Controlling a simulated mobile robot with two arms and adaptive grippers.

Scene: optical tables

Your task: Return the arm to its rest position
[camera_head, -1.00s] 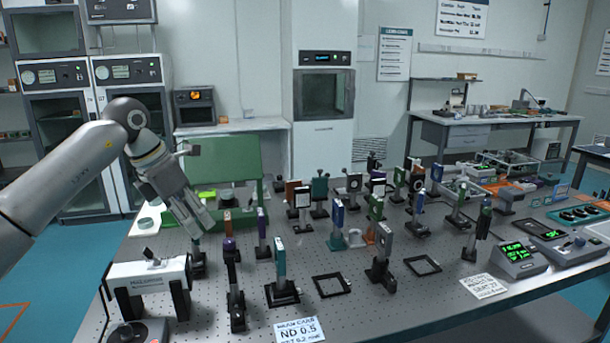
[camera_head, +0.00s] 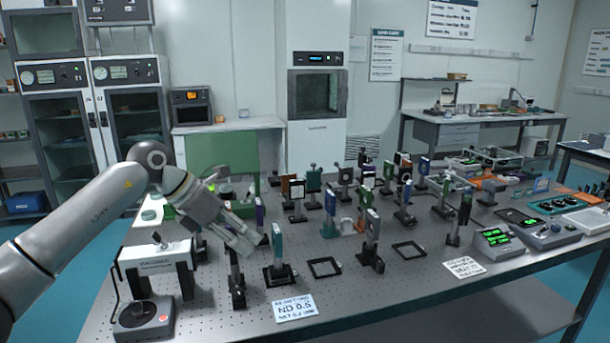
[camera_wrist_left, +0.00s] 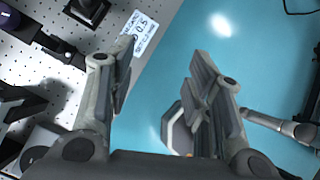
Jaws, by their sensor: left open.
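My left arm comes in from the left in the head view. Blue floor shows between the fingers, and the edge of the table lies to the left. My right gripper does not show in the head view.
The perforated optical table (camera_head: 340,300) holds several posted optics. A white laser unit (camera_head: 150,262) stands at its left. An "ND 0.5" card (camera_head: 294,307) lies near the front edge. Control boxes (camera_head: 497,241) sit at the right. The front strip of the table is mostly bare.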

